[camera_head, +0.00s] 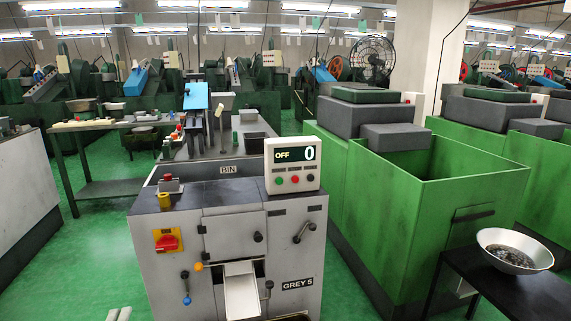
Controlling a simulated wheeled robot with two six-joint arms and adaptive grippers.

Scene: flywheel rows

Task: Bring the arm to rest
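No gripper of mine shows clearly in the head view. Two small pale grey shapes poke up at the bottom edge, left of the middle; I cannot tell what they belong to. The grey machine labelled GREY 5 (185,249) stands straight ahead. Its counter box (292,164) reads OFF and 0. A red switch on a yellow plate (167,242) is on its front, left. A pale chute (241,291) slopes out low in the middle. Short levers with an orange knob (198,267) and a blue knob (187,300) sit left of the chute.
Large green machines (437,194) stand to the right. A dark table (522,289) at the lower right carries a metal bowl (514,249) of small dark pieces. A workbench (96,187) stands at the left. Green floor (82,267) is open left of the grey machine.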

